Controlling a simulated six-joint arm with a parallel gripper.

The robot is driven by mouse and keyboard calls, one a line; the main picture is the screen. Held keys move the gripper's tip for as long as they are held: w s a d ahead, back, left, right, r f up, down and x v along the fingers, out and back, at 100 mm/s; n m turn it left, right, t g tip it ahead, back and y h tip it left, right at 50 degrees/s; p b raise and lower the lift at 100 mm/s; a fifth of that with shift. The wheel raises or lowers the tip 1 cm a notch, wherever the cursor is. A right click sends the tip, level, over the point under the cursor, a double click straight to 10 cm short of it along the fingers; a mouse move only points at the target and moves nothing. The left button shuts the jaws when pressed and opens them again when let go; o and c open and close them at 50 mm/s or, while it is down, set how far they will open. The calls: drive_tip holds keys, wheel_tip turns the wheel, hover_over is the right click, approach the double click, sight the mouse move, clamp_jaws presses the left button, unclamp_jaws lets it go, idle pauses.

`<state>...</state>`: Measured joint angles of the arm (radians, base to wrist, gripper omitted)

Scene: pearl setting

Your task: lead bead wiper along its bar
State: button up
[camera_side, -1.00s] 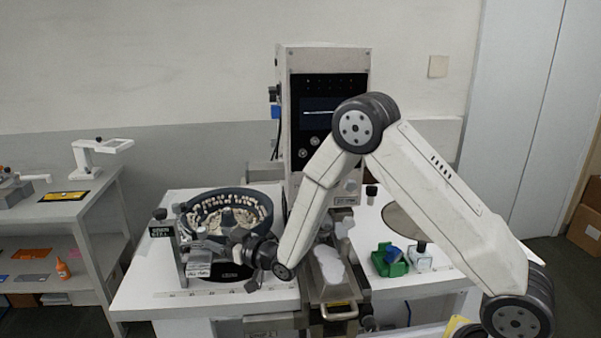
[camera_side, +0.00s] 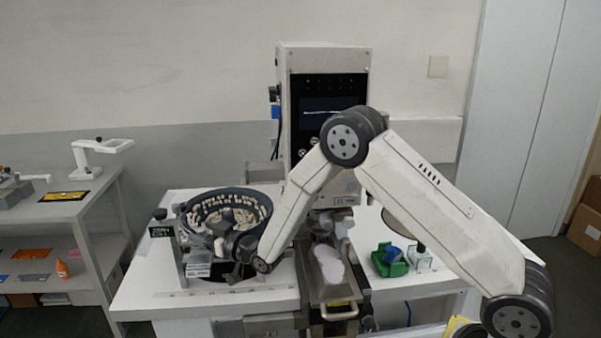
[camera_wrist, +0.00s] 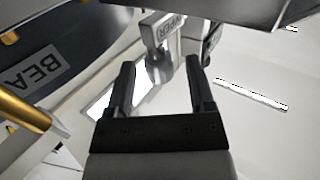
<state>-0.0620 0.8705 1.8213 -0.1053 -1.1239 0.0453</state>
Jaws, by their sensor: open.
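In the wrist view, my gripper (camera_wrist: 165,85) is open, with its two dark fingers apart. The bar itself is hard to tell apart here.
A dark bowl wall with a "BEA" label (camera_wrist: 40,70) and a brass rod (camera_wrist: 22,108) are close on the left in the wrist view. In the side view, a metal tray (camera_side: 345,292), a green holder (camera_side: 386,264) and a tall machine (camera_side: 285,110) stand to the right.

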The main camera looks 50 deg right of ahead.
drive_tip(key=shift+w+a, duration=0.2)
drive_tip(key=shift+w, duration=1.2)
clamp_jaws()
idle(0.6)
